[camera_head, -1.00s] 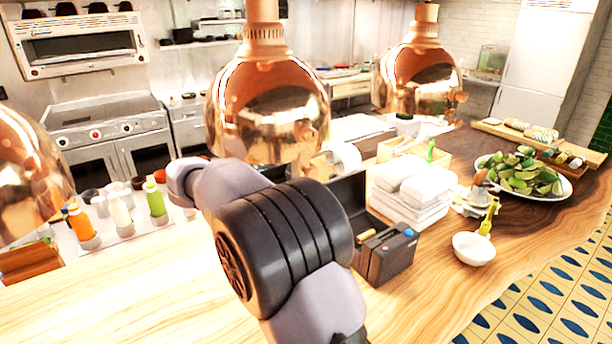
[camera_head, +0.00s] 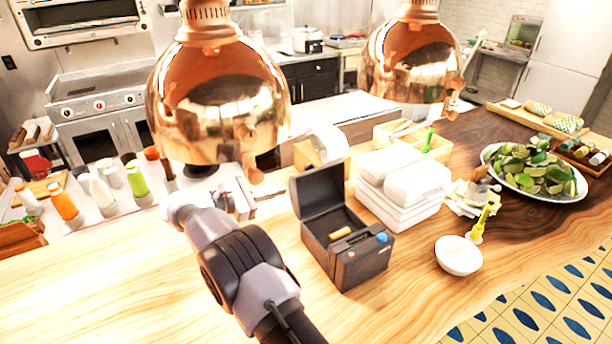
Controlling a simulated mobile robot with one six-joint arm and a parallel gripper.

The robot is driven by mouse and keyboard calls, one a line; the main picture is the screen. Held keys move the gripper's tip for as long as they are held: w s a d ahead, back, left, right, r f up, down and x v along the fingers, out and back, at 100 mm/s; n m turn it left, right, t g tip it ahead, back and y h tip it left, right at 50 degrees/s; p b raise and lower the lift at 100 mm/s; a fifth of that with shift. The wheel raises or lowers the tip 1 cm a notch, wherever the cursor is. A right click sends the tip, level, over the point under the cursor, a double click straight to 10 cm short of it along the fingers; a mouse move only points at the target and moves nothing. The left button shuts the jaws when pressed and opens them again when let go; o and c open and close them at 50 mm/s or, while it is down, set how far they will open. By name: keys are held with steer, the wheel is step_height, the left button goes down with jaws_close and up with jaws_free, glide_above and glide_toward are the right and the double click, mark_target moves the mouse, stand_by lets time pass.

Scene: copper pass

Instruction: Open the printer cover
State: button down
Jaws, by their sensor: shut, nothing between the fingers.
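The printer (camera_head: 358,262) is a dark grey box on the wooden counter, with a blue button and a small red mark on its front. Its cover (camera_head: 320,190) stands raised at the back left, tilted up, so the inside is exposed. A small tan piece (camera_head: 341,233) shows inside the printer. My gripper (camera_head: 272,194) is to the left of the raised cover, apart from it. It looks shut and empty, and the arm partly hides its fingers.
White lidded containers (camera_head: 405,185) are stacked right of the printer. A white bowl (camera_head: 458,256) sits at the front right. The counter (camera_head: 120,290) is clear at the front left.

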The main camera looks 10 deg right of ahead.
mark_target(301, 186)
steer(key=b+x, duration=0.1)
steer(key=x, duration=0.3)
steer(key=b+x, duration=0.1)
steer(key=x, duration=0.3)
steer(key=shift+f, duration=0.25)
steer(key=shift+s+r+b, duration=0.15)
steer(key=shift+s+r, duration=0.15)
steer(key=shift+r, duration=0.75)
steer(key=shift+s+r+b, duration=0.15)
steer(key=shift+s+r, duration=0.1)
steer(key=shift+r, duration=0.75)
